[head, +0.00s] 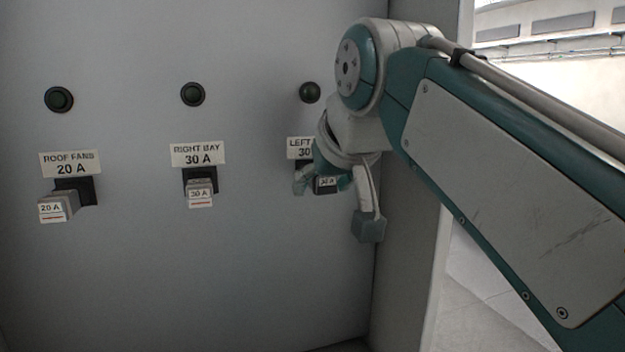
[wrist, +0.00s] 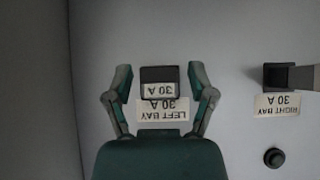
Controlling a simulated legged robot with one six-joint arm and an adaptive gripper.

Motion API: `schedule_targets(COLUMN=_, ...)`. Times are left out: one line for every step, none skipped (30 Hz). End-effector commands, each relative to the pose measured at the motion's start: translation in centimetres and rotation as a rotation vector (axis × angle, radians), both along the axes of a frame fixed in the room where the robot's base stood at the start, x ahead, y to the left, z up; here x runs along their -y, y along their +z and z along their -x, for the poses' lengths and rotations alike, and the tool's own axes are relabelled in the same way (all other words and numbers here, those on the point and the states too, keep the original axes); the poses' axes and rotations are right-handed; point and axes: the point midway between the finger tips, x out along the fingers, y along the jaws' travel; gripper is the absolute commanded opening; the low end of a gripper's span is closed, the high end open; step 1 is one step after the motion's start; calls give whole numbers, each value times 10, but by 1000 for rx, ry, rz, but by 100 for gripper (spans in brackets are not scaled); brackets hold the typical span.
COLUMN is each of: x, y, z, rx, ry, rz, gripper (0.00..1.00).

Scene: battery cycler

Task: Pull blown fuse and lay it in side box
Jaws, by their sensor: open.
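The LEFT BAY fuse (head: 326,186) is a dark block with a white 30 A label, set in the panel under a LEFT BAY label; it also shows in the wrist view (wrist: 159,76). My gripper (head: 322,180) is open in front of it, partly covering its label plate. In the wrist view, where the lettering is upside down, the two fingers of my gripper (wrist: 160,74) stand on either side of the fuse with gaps. The RIGHT BAY 30 A fuse (head: 200,190) and ROOF FANS 20 A fuse (head: 58,205) sit in their sockets. No side box is visible.
Round dark lamps or buttons sit above the fuses: over ROOF FANS (head: 59,99), RIGHT BAY (head: 192,94) and LEFT BAY (head: 310,92). A side wall (head: 412,265) stands close to the right of my gripper. The panel below the fuses is bare.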

Motion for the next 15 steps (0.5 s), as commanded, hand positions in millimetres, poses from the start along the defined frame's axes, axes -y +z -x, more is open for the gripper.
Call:
schedule_targets(x=0, y=0, z=0, rx=0, ry=0, rz=0, gripper=71)
schedule_targets(x=0, y=0, z=0, rx=0, ry=0, rz=0, gripper=58)
schedule_targets(x=0, y=0, z=0, rx=0, ry=0, rz=0, gripper=40)
schedule_targets(x=0, y=0, z=0, rx=0, ry=0, rz=0, gripper=28)
schedule_targets(x=0, y=0, z=0, rx=0, ry=0, rz=0, gripper=18)
schedule_targets(x=0, y=0, z=0, rx=0, ry=0, rz=0, gripper=13)
schedule_targets(x=0, y=0, z=0, rx=0, ry=0, rz=0, gripper=13)
schedule_targets(x=0, y=0, z=0, rx=0, ry=0, rz=0, gripper=13)
schedule_targets(x=0, y=0, z=0, rx=0, ry=0, rz=0, gripper=13)
schedule_targets(x=0, y=0, z=0, rx=0, ry=0, rz=0, gripper=13)
schedule_targets(x=0, y=0, z=0, rx=0, ry=0, rz=0, gripper=13)
schedule_targets(x=0, y=0, z=0, rx=0, ry=0, rz=0, gripper=12)
schedule_targets(x=0, y=0, z=1, rx=0, ry=0, rz=0, gripper=12)
schedule_targets(x=1, y=0, z=2, rx=0, ry=0, rz=0, gripper=12)
schedule_targets(x=1, y=0, z=3, rx=0, ry=0, rz=0, gripper=12)
